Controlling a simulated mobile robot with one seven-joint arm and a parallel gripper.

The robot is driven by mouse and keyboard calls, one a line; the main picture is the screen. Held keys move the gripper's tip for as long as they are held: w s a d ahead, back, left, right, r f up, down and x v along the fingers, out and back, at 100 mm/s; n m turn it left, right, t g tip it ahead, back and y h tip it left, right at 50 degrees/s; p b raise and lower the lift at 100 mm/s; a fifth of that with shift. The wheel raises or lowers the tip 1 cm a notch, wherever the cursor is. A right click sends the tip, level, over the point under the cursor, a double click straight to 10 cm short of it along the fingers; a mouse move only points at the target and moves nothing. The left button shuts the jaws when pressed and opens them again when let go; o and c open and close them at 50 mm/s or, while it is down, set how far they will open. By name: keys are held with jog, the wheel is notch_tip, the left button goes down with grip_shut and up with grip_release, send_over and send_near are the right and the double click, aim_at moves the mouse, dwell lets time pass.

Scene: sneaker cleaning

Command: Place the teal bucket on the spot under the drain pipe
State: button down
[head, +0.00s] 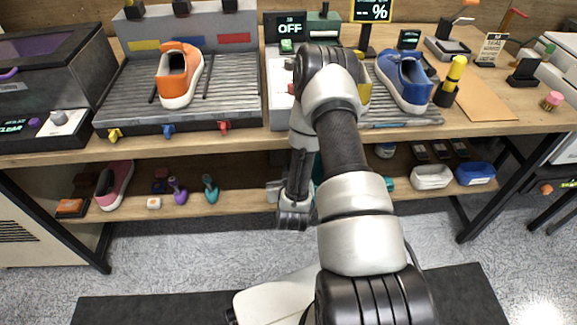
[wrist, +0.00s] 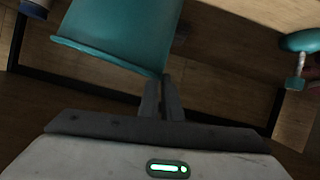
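The teal bucket (wrist: 122,32) fills the upper left of the wrist view, tilted, with its rim edge running down to my fingertips. My gripper (wrist: 165,84) has its two fingers close together at the bucket's lower right corner, apparently pinching its wall. In the head view my arm hangs in front of the lower shelf and hides the fingers. A small teal patch (head: 390,184) shows just right of my arm; I cannot tell whether it is the same bucket. The drain pipe and the spot under it are not clearly visible.
The lower shelf (head: 240,204) holds a pink shoe (head: 114,186), a purple brush (head: 178,190), a teal brush (head: 210,188), a white bin (head: 431,177) and a blue bin (head: 476,173). The worktop above carries an orange shoe (head: 180,75) and a blue shoe (head: 405,82). Black table legs flank the shelf.

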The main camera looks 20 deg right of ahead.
jog(key=f+b+x, duration=0.1)
jog(key=b+x, duration=0.1)
jog(key=x, duration=0.5)
jog(key=shift+s, duration=0.25)
jog(key=c, duration=1.9)
grip_release()
jog(key=shift+a+r, duration=0.1)
jog(key=shift+r, duration=0.05)
jog(key=shift+c, duration=0.2)
jog(key=p+v, duration=0.2)
jog(key=v, duration=1)
